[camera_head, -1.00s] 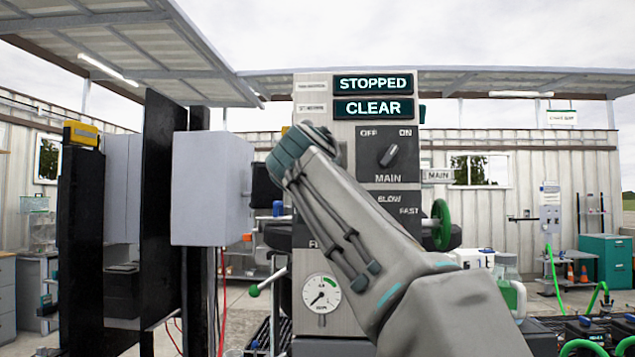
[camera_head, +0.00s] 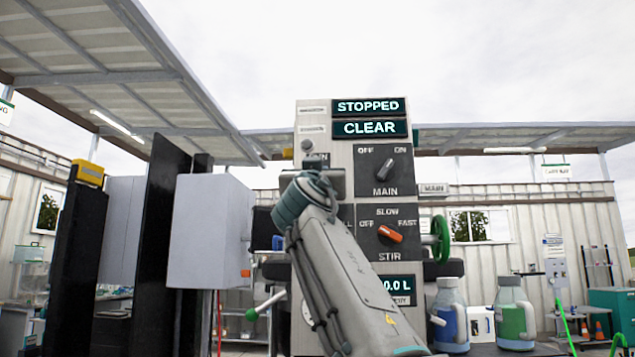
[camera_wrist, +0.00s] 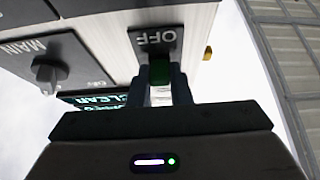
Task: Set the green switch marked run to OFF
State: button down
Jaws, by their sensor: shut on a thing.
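In the wrist view the green switch (camera_wrist: 159,73) stands out from a dark plate marked OFF (camera_wrist: 155,40), whose lettering shows upside down. My gripper (camera_wrist: 160,84) has its two fingers on either side of the switch, shut on it. The run marking is not visible. In the head view my gripper (camera_head: 318,182) is against the left side of the panel, below the CLEAR display (camera_head: 369,128). The arm hides the green switch there.
The grey MAIN knob (camera_head: 384,169) and orange STIR knob (camera_head: 390,234) are right of my arm. The STOPPED display (camera_head: 368,106) tops the panel. A grey box (camera_head: 211,231) on black posts stands close at left. A green handwheel (camera_head: 440,238) juts out at right.

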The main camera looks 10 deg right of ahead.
dwell(0.4)
jog(key=c, duration=1.3)
grip_release()
jog(key=shift+b+v, duration=4.45)
jog(key=shift+v, duration=2.55)
jog(key=shift+w, duration=0.15)
